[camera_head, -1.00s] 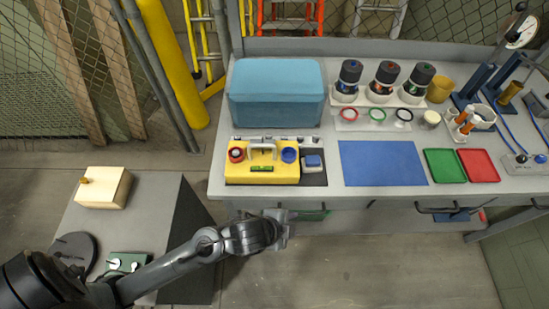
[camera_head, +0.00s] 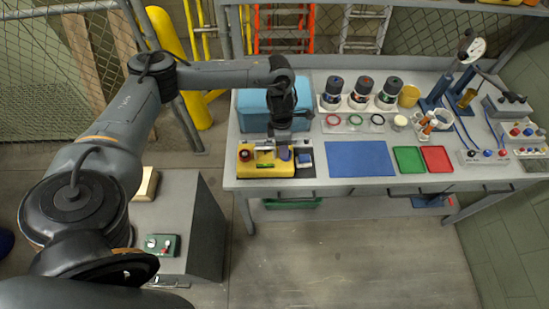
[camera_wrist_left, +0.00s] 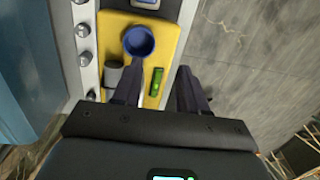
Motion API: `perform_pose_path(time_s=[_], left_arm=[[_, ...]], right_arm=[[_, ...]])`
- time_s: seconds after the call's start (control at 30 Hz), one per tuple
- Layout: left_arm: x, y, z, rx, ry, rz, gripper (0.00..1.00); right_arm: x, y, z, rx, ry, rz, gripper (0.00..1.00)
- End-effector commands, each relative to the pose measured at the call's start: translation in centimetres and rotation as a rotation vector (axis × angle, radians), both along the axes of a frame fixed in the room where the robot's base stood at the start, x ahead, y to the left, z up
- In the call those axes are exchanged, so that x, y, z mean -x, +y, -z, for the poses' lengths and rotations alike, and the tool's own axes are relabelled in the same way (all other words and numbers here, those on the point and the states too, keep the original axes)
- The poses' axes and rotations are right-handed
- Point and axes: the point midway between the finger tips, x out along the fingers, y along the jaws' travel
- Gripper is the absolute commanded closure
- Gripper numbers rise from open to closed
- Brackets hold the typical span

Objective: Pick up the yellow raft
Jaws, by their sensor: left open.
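The yellow raft (camera_head: 262,170) lies on the front left of the workbench, with a red knob at its left end. In the left wrist view the raft (camera_wrist_left: 172,42) carries a blue cup (camera_wrist_left: 138,41) and a green level vial (camera_wrist_left: 156,81). My left gripper (camera_head: 284,153) is over the raft's right part and hides some of it. In the wrist view the left gripper's fingers (camera_wrist_left: 158,72) are apart, with the raft's edge and vial showing between them. I cannot tell whether they touch it. My right gripper is not in view.
A blue box (camera_head: 254,110) stands just behind the raft. A small blue block (camera_head: 304,159) sits right of it, then a blue mat (camera_head: 360,159), a green tray (camera_head: 407,159) and a red tray (camera_head: 437,159). A grey cabinet (camera_head: 175,215) stands at the lower left.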

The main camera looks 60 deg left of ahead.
Motion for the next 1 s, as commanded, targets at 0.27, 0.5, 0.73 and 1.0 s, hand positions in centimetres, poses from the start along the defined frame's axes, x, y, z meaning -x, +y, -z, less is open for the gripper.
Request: perform_pose_path(time_s=[0.27,0.5,0.73,1.0], left_arm=[[2.5,6.2,-4.9,0.014,0.077,0.017,0.58],[3.2,6.3,-2.2,0.021,0.089,0.019,0.58],[3.4,5.8,-0.3,0.020,0.087,0.019,0.58],[4.0,5.4,1.1,0.019,0.089,0.020,0.58]], right_arm=[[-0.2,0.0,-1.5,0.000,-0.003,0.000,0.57],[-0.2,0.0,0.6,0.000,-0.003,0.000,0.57],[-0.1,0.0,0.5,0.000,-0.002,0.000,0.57],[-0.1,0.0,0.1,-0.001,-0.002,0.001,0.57]])
